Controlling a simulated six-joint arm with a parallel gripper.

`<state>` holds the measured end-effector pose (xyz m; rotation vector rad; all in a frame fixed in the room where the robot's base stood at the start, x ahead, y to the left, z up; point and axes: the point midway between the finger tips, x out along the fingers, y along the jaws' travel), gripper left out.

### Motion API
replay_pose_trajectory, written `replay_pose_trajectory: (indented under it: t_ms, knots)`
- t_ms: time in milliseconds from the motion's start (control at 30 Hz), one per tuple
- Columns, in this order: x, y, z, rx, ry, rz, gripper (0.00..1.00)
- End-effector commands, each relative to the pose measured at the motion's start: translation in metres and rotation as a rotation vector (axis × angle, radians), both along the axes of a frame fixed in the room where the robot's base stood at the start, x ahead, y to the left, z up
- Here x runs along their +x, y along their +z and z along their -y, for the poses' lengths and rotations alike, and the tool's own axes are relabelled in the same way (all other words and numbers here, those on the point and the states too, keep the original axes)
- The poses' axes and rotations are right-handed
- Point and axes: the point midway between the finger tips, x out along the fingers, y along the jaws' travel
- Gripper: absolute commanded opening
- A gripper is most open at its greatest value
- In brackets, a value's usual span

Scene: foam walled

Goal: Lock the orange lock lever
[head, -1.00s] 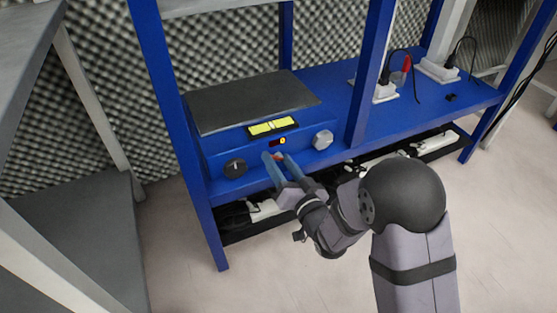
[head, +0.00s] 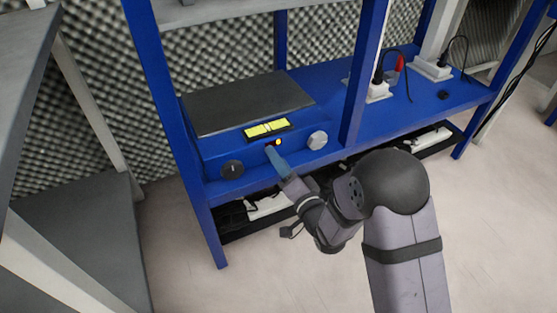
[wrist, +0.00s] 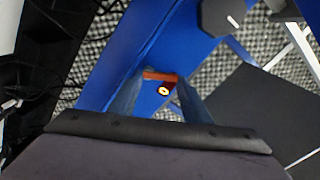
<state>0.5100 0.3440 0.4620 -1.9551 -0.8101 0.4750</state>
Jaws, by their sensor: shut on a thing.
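The orange lock lever (wrist: 160,76) shows in the wrist view as a short bar between my two fingertips. It sits on the front of the blue panel unit (head: 212,157), by a small lit yellow-orange indicator (head: 278,142), which also shows in the wrist view (wrist: 163,91). My gripper (head: 271,150) is shut on the lever, with a finger at each end of it. In the head view my fingers mostly hide the lever.
A black knob (head: 232,169) is left of my gripper and a grey knob (head: 317,140) is right of it. A yellow display (head: 267,128) is above. A blue rack post (head: 364,75) stands to the right. Cables and power strips lie on the lower shelf.

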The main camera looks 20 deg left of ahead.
Motion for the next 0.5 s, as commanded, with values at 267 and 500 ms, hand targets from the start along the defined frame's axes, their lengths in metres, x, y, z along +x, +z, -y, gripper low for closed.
replay_pose_trajectory:
  t_ms: [267,500]
  knots:
    - [-0.0005,-0.0007,0.0001,0.003,0.000,-0.004,0.21]
    - [0.0000,-0.0016,0.0006,-0.001,-0.001,-0.005,0.62]
